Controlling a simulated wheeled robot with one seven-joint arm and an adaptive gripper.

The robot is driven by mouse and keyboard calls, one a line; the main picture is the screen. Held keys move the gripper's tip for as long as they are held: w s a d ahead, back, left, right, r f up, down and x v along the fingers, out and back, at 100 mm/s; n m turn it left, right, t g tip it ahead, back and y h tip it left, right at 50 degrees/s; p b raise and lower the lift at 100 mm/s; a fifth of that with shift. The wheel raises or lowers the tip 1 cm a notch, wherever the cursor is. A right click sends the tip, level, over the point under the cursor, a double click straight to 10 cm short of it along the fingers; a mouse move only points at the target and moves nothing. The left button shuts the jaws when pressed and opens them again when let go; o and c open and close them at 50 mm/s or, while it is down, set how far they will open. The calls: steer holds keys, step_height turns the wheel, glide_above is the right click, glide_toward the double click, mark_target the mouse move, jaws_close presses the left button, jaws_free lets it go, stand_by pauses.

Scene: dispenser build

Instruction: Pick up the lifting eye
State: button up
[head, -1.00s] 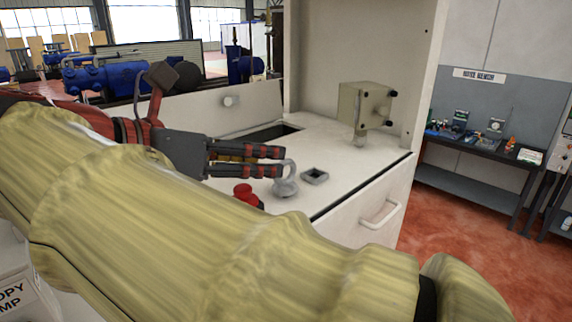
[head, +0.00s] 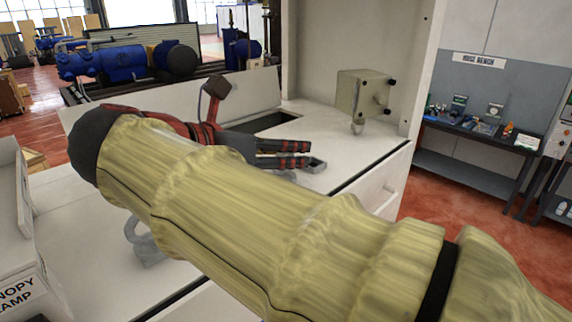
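My gripper (head: 308,154) reaches right over the white bench top, its two black, red-banded fingers a small distance apart. I see nothing held between them. A grey piece (head: 286,175) shows just below the fingers, at the edge of my sleeved arm. It looks like the top of the lifting eye, a grey ring on a round base; the rest is hidden by my arm. Whether the fingers touch it cannot be told. Another grey, ring-shaped fitting (head: 147,247) stands at the lower left, partly covered by my arm.
A beige box on a stem (head: 361,95) stands behind, near the cabinet wall. A dark rectangular opening (head: 268,123) lies behind my gripper.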

steer(key=shift+c, duration=0.7)
steer(key=shift+d, duration=0.1)
jaws_close()
